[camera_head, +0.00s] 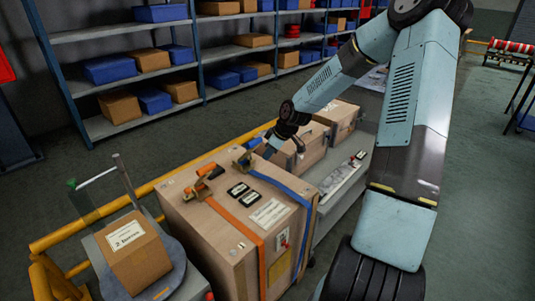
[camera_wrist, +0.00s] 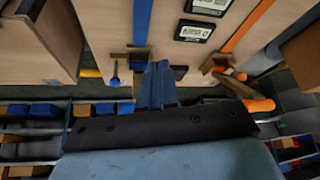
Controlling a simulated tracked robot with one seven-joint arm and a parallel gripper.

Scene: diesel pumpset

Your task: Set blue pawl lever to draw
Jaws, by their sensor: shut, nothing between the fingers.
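The blue strap (camera_head: 275,183) runs over the top of a large wooden crate (camera_head: 205,225) to a brassy ratchet (camera_head: 243,161). In the wrist view the blue strap (camera_wrist: 142,22) meets that ratchet (camera_wrist: 134,55). A small blue lever with a round knob (camera_wrist: 115,78) sticks out at the ratchet's left side. My gripper (camera_wrist: 158,68) is shut and empty, its fingertips at the ratchet, right of the blue lever and apart from it. Whether the fingertips touch the ratchet I cannot tell. In the head view my gripper (camera_head: 267,150) is beside the ratchet, and the lever is not clear there.
An orange strap (camera_head: 238,221) with its own ratchet and orange handle (camera_wrist: 260,105) lies close to the right in the wrist view. Smaller wooden boxes (camera_head: 338,115) stand behind the crate. A cardboard box (camera_head: 133,252) and yellow rail (camera_head: 70,238) are at the left.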

